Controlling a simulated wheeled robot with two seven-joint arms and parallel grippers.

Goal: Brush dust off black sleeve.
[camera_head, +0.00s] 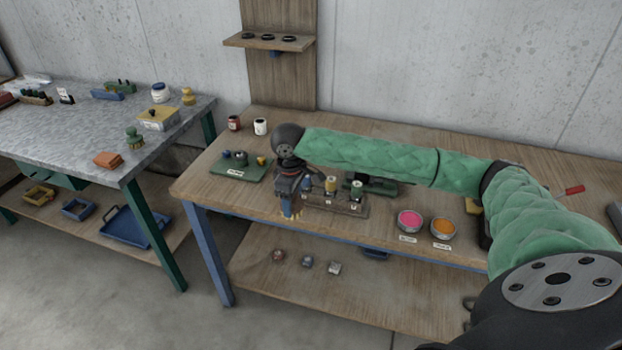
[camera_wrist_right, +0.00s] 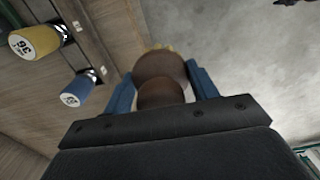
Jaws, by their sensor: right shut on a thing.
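My right gripper (camera_head: 291,212) hangs at the front edge of the wooden bench, pointing down. In the right wrist view its blue fingers are shut on a brown, round-bodied brush (camera_wrist_right: 161,80), with a little yellow showing at its far end. The brush is mostly hidden in the head view. I cannot surely pick out a black sleeve or any dust; a dark green and black device (camera_head: 378,186) sits behind the rack. My left gripper is not in view.
A rack (camera_head: 345,208) with small bottles stands just right of my gripper; yellow (camera_wrist_right: 36,42) and blue (camera_wrist_right: 78,90) ones show close by in the wrist view. A green tray (camera_head: 236,173) lies to the left. Pink (camera_head: 410,220) and orange (camera_head: 443,228) tins stand to the right.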

